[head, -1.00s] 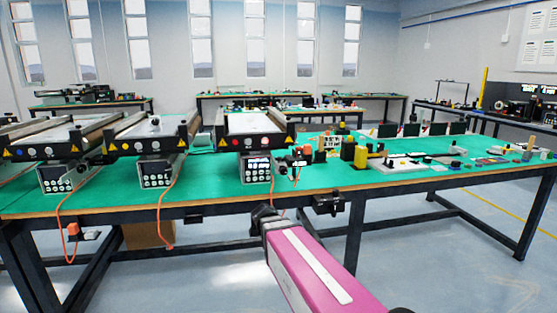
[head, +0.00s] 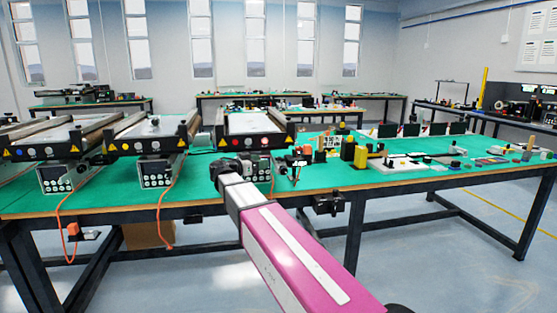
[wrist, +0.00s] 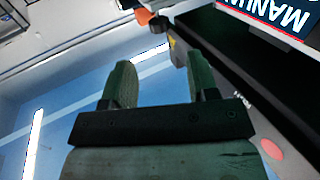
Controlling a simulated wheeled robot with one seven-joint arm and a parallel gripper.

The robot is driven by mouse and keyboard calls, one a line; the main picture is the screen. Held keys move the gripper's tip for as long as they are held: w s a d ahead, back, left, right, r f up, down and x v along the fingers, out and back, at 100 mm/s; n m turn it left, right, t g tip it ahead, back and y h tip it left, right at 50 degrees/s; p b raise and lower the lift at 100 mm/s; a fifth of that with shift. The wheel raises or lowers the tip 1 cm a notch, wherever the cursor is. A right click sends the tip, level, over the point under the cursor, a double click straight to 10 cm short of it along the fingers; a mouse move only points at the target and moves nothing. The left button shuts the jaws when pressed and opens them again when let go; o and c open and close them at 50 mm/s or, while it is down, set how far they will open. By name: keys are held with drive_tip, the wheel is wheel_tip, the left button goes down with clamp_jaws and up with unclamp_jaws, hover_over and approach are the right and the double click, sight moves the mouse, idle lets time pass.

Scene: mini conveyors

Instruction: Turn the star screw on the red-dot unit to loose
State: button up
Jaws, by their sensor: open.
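The right conveyor unit (head: 250,145) stands on the green table, with a small, faint coloured dot on its dark front bar. In the wrist view, my gripper (wrist: 160,82) is open, with nothing between the two green fingers. An orange part (wrist: 143,17) and a dark grey part lie beyond the fingertips. I cannot make out the star screw for sure.
Two more conveyor units, the middle one (head: 150,142) and the left one (head: 45,145), stand to the left. Orange cables hang over the table's front edge. A yellow-and-black block (head: 360,155) and small parts lie to the right. A black bar fills the wrist view's right side.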

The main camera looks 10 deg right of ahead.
sight(279, 158)
drive_tip(key=x, duration=0.9)
drive_tip(key=shift+d, duration=0.2)
drive_tip(key=c, duration=0.9)
